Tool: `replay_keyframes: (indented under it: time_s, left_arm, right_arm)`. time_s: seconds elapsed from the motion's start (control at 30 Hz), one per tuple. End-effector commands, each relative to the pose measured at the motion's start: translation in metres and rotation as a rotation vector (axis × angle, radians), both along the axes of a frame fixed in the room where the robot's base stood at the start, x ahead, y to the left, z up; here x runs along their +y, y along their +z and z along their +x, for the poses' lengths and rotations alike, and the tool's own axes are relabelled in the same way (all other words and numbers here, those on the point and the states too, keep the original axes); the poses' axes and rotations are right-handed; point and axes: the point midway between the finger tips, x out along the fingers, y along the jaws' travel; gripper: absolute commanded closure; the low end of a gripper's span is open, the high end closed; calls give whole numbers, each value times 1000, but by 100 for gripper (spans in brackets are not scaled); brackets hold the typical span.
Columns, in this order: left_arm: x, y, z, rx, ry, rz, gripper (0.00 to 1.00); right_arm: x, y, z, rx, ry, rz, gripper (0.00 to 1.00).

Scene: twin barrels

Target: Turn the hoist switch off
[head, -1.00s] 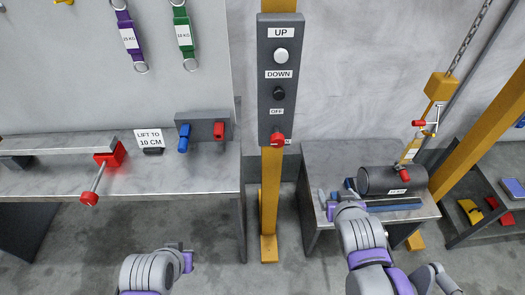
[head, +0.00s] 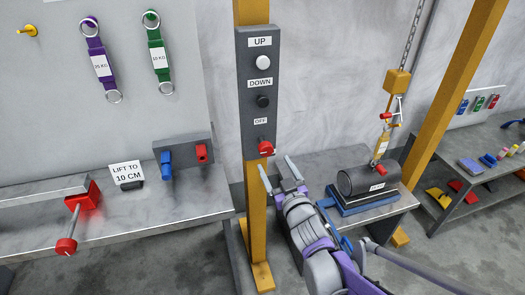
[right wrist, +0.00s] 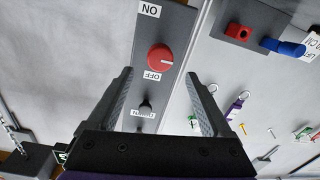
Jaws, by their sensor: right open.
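The hoist switch is a red round knob (head: 266,148) at the bottom of the dark control panel (head: 244,110) on the yellow post. In the right wrist view the knob (right wrist: 160,57) sits between an ON label and an OFF label (right wrist: 153,76), upside down there; its white mark points to the right, at neither label. My right gripper (head: 279,173) is open and empty, just below the knob in the head view. In the right wrist view its fingers (right wrist: 160,74) stand apart to either side of the knob's line, not closed on it. My left gripper is out of view.
White UP (head: 263,62) and black DOWN (head: 263,101) buttons are above the knob. A dark barrel (head: 366,180) lies on a blue stand on the right bench, below the hoist chain (head: 408,35). The left bench (head: 150,212) carries a red clamp and a LIFT TO 10 CM sign.

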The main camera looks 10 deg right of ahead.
Motion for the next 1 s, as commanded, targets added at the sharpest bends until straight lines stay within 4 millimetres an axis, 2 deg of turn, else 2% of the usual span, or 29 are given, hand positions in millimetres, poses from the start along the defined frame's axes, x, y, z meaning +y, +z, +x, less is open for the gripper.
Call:
replay_keyframes:
  time_s: [0.3,0.5,0.87,0.9,1.0]
  left_arm:
    - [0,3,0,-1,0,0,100]
    - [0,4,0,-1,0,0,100]
    - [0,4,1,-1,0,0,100]
    - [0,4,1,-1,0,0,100]
    - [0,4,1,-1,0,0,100]
  right_arm:
    - [4,0,61,2,-1,0,16]
    - [6,0,85,2,0,0,16]
    - [6,0,92,2,-1,0,16]
    - [6,0,92,2,-1,0,18]
    - [6,0,92,2,-1,1,36]
